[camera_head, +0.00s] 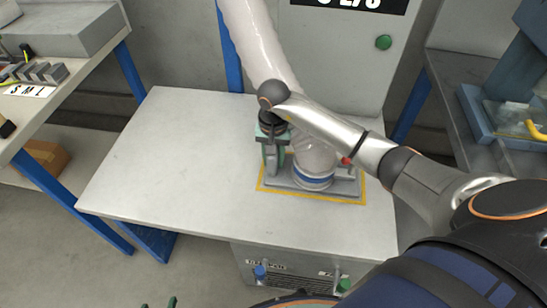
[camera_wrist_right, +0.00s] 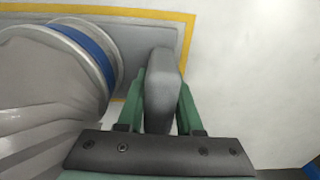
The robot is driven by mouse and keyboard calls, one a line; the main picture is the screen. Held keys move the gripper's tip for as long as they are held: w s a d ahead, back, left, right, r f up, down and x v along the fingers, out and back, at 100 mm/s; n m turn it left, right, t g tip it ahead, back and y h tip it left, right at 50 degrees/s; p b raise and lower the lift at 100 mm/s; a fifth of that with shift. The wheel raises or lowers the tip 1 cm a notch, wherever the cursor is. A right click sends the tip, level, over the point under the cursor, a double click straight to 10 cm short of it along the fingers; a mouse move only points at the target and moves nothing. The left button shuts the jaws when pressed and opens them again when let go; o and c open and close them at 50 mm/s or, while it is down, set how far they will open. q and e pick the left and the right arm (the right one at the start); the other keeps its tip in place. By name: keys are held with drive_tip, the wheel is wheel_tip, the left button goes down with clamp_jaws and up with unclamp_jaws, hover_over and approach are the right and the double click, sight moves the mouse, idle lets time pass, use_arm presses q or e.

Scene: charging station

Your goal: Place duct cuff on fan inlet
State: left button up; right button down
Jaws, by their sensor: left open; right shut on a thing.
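The duct cuff (camera_head: 313,178), with a blue band and pale metal rings, stands on a grey base plate (camera_head: 345,187) at the table's right side. It also shows at the left of the right wrist view (camera_wrist_right: 85,45). The fan inlet is not visible beneath the cuff. My right gripper (camera_head: 271,155) points down just left of the cuff. Its green fingers are shut on a grey upright block (camera_wrist_right: 160,90) beside the cuff; I cannot tell how it joins the plate. My left gripper (camera_head: 159,304) is open and empty; only its green fingertips show at the bottom edge.
The pale duct (camera_head: 258,40) rises behind my right arm, which hides part of it. A yellow outline (camera_head: 300,194) surrounds the plate. The table's left half (camera_head: 165,150) is clear. A grey cabinet (camera_head: 350,60) stands behind; side benches stand left and right.

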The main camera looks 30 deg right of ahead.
drive_tip(key=shift+f, duration=0.1)
drive_tip(key=c, duration=0.6)
unclamp_jaws()
drive_tip(key=shift+o, duration=0.2)
drive_tip(key=shift+r, duration=0.25)
wheel_tip(320, 180, up, 12)
drive_tip(key=shift+f+p, duration=0.1)
drive_tip(key=shift+p, duration=0.7)
